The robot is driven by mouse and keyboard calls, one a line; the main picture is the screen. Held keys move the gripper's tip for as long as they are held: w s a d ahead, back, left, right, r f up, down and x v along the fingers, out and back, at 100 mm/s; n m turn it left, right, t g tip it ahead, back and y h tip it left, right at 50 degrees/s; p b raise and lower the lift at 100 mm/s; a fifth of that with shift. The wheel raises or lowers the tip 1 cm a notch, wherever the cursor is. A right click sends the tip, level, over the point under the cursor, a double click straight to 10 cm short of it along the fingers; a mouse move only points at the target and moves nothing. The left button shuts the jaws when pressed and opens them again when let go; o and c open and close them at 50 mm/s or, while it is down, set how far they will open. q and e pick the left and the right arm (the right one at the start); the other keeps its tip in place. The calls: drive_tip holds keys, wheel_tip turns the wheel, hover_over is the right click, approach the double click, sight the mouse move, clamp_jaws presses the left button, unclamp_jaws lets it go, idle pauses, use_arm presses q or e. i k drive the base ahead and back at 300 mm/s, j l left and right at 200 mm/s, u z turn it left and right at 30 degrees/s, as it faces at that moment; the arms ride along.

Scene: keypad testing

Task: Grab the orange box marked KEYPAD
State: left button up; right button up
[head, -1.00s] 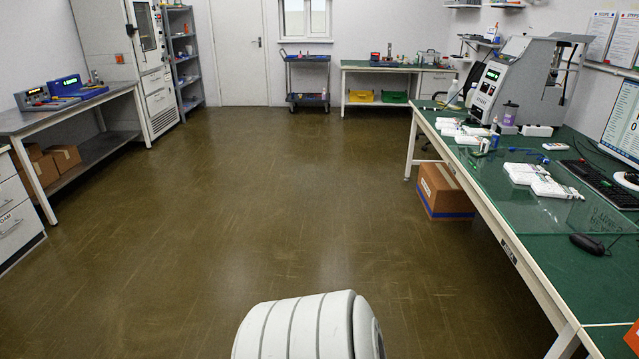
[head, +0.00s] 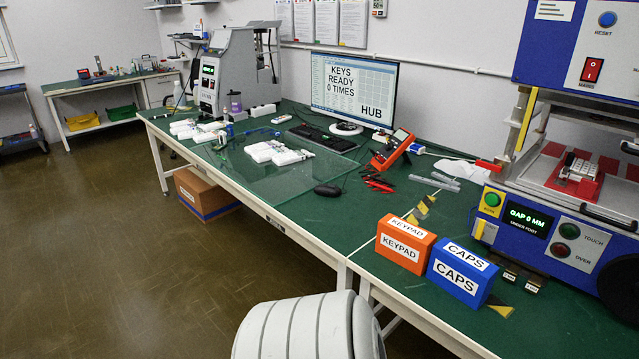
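The orange box marked KEYPAD (head: 403,250) stands upright on the green bench top near its front edge, at the right of the head view. Its label shows on the top and on the front face. A blue box marked CAPS (head: 461,275) stands just to its right, very close to it. Neither of my grippers shows in the head view. Nothing is holding the orange box.
The bench (head: 364,283) runs along the right. Right of the boxes stands a blue test machine (head: 560,240). Behind are an orange meter (head: 391,149), a mouse (head: 327,190) and a monitor (head: 353,88). A cardboard box (head: 200,192) sits under the bench. The floor at left is clear.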

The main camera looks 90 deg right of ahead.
sight(409, 246)
drive_tip(key=z, duration=1.95)
